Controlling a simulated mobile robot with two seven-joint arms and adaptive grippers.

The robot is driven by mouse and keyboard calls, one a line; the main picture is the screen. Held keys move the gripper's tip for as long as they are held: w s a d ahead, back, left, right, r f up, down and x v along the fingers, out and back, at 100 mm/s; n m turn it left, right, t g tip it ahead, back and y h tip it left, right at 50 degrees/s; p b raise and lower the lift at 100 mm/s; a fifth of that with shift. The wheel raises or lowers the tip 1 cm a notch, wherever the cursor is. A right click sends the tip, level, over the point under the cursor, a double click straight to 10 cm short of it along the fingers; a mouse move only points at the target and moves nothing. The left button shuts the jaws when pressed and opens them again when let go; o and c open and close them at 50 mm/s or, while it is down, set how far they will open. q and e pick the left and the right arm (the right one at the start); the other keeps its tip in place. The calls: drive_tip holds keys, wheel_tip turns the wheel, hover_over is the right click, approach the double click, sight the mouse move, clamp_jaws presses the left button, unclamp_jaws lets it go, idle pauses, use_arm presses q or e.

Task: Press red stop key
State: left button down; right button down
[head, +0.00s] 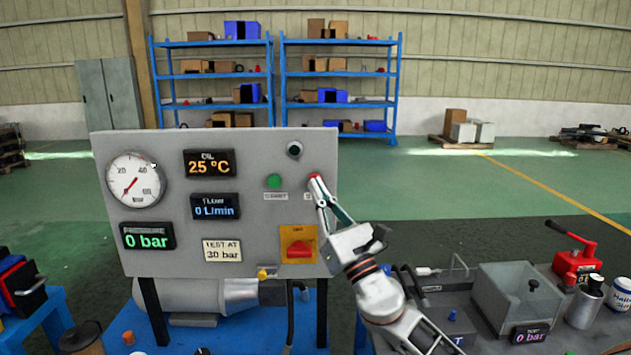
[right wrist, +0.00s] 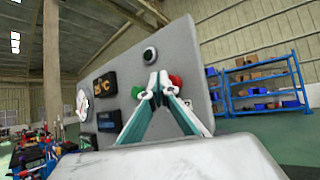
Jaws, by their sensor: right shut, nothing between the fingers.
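The red stop key (head: 315,177) is on the upper right of the grey control panel (head: 240,160), partly hidden behind my fingertips. In the right wrist view the red key (right wrist: 175,81) shows just right of the fingertips. My right gripper (head: 318,186) is shut and empty, its tips at the red key. I cannot tell whether they touch it. It also shows in the right wrist view (right wrist: 158,84). The green key (head: 274,181) is to the left of the red one. My left gripper is not in view.
A round gauge (head: 135,180), several displays and a red rotary switch (head: 298,249) on a yellow plate are on the panel. A bench at the right holds a clear box (head: 518,296) and a red hand pump (head: 577,262). Blue shelves (head: 340,85) stand far behind.

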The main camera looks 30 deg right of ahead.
drive_tip(key=shift+s+a, duration=0.15)
drive_tip(key=shift+s, duration=0.05)
drive_tip(key=s, duration=0.1)
drive_tip(key=s+a+p, duration=0.1)
drive_tip(key=s, duration=0.1)
drive_tip(key=s+a, duration=0.1)
drive_tip(key=shift+s, duration=0.25)
idle(0.3)
idle(0.8)
